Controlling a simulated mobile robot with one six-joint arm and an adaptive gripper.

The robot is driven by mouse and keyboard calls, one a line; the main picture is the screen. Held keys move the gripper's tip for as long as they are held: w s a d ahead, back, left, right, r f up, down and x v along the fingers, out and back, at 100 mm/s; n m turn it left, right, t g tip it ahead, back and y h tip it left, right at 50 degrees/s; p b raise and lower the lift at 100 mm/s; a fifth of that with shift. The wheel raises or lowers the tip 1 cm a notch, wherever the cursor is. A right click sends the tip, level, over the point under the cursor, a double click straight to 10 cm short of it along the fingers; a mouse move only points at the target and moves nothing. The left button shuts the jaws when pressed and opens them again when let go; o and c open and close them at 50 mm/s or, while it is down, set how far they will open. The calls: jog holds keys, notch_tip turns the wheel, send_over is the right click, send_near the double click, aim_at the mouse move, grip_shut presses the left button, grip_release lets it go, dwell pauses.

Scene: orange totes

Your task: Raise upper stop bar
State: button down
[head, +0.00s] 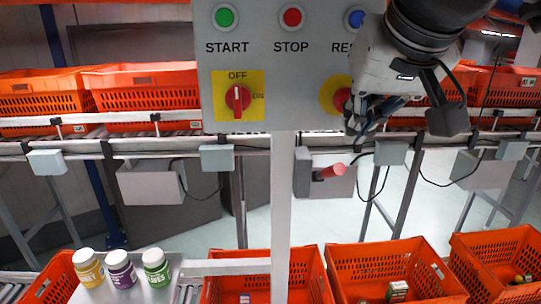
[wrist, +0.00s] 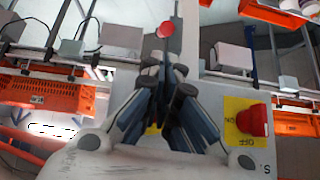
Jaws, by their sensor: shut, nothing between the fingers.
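No part is labelled as the upper stop bar, and I cannot tell for certain which one it is. A red handle (head: 328,172) sticks out to the right from a grey box (head: 302,173) below the control panel. The red handle also shows in the wrist view (wrist: 165,30), close to the finger line. My gripper (head: 361,126) is shut and empty, pointing down in front of the panel's lower right corner. In the wrist view my gripper (wrist: 176,45) has its fingers together. In the head view it appears above and right of the handle; contact is not visible.
The control panel (head: 300,60) has buttons, a red rotary switch (head: 238,98) at OFF, and a red button (head: 341,99) on yellow, partly covered by my gripper. Orange totes (head: 150,88) line the upper conveyor. More totes (head: 395,265) and several bottles (head: 122,268) are below.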

jog(key=shift+w+r, duration=0.25)
jog(key=shift+r, duration=0.25)
send_over(327, 173)
jog(key=w+d, duration=0.1)
jog(key=d, duration=0.1)
jog(key=f, duration=0.5)
jog(key=f+b, duration=0.1)
jog(key=f, duration=0.1)
jog(key=shift+a+f, duration=0.25)
jog(key=shift+f, duration=0.05)
jog(key=shift+s, duration=0.1)
